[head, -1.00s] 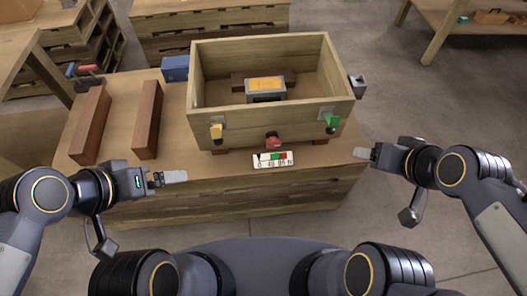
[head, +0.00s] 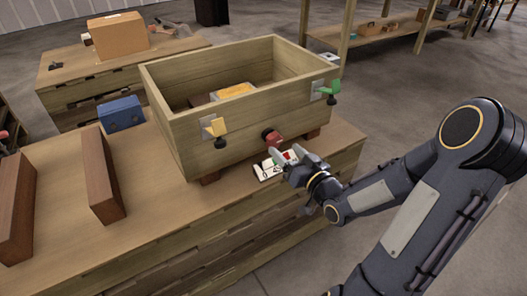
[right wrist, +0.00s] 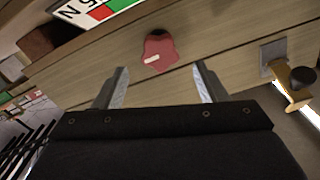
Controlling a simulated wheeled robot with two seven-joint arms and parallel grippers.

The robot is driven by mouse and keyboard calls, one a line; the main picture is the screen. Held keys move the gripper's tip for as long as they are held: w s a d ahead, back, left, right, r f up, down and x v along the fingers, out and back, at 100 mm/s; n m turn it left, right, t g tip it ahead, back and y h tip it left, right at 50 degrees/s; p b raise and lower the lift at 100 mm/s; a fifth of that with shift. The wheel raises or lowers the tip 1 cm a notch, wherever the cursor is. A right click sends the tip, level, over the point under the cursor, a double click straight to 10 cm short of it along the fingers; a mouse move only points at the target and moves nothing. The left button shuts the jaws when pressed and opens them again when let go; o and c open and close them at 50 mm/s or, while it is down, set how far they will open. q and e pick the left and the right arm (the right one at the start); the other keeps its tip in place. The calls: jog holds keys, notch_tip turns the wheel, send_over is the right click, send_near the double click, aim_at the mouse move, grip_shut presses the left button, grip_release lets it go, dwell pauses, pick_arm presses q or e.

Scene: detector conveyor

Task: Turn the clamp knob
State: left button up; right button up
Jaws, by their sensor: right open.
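A red knob (head: 271,137) with a dark base sits low on the front wall of the wooden box (head: 190,125). In the right wrist view the red knob (right wrist: 158,52), with a pale mark on it, lies just beyond and between my fingertips. My right gripper (head: 286,154) is open and empty, close in front of the knob; I see no clear contact. Its two fingers also show in the right wrist view (right wrist: 160,76). A white label with coloured blocks (head: 266,170) lies below the knob, partly hidden by the gripper. My left gripper is out of view.
A yellow tab (head: 215,126) and a green tab (head: 329,90), each with a black knob, flank the red knob. A grey block with a yellow top (head: 235,90) is in the box. Brown bars (head: 103,180) and a blue block (head: 122,112) are on the bench left.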

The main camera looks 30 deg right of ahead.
aim_at(278, 142)
jog(key=w, duration=0.2)
jog(key=w+b, duration=0.1)
jog(key=w, duration=0.4)
jog(key=shift+a, duration=0.3)
jog(key=c, duration=1)
jog(key=m+p, duration=0.1)
jog(key=m, duration=0.2)
jog(key=shift+d+m, duration=0.1)
jog(key=shift+m, duration=0.3)
jog(key=m+p, duration=0.2)
jog(key=m, duration=0.2)
jog(key=shift+d+m, duration=0.1)
jog(key=shift+m, duration=0.2)
jog(key=m+p, duration=0.2)
jog(key=m, duration=0.3)
jog(key=shift+f, duration=0.15)
jog(key=shift+f+m+p, duration=0.1)
jog(key=shift+m+p, duration=0.8)
jog(key=shift+m, duration=0.8)
